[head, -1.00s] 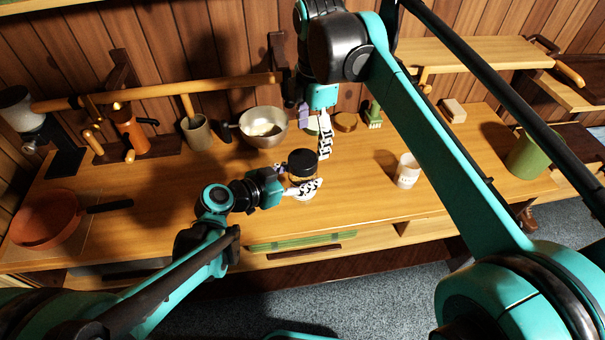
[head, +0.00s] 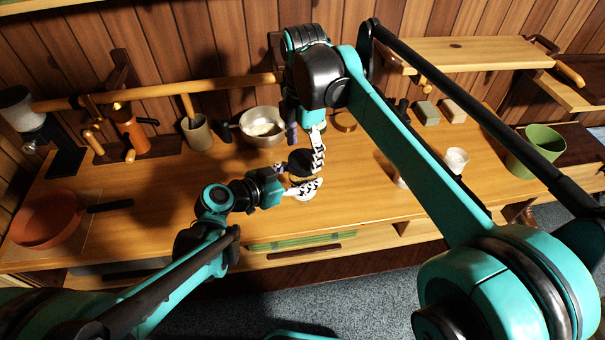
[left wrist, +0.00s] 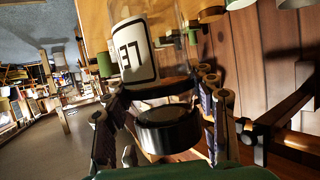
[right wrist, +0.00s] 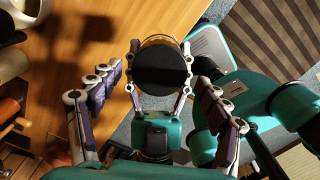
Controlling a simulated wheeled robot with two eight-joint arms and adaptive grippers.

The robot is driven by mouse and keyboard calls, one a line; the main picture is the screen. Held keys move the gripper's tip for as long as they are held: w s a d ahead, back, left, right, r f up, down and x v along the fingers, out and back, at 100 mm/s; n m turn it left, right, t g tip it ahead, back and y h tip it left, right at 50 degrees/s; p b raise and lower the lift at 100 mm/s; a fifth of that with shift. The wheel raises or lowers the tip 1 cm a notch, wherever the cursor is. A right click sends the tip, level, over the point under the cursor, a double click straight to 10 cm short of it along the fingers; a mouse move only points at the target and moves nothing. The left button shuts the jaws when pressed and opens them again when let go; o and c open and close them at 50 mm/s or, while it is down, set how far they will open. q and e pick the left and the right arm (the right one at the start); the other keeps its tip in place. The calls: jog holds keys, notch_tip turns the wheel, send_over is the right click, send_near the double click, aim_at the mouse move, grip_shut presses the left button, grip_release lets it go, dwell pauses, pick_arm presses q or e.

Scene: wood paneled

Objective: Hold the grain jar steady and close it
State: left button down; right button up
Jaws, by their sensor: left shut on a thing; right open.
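The grain jar is a clear jar with a black, round lid (head: 301,162) on top, standing over the table at the middle of the head view. My left gripper (head: 300,182) is shut around the jar's body from the left. My right gripper (head: 306,143) is open just above the lid. In the right wrist view the lid (right wrist: 161,66) lies between its spread fingers, apart from both. Whether the lid is tight cannot be told.
An orange pan (head: 44,220) lies at the far left. A white cup (head: 457,160) and a green pot (head: 537,148) are at right.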

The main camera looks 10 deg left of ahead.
aim_at(303, 181)
jog(key=shift+f, duration=1.3)
jog(key=c, duration=1.2)
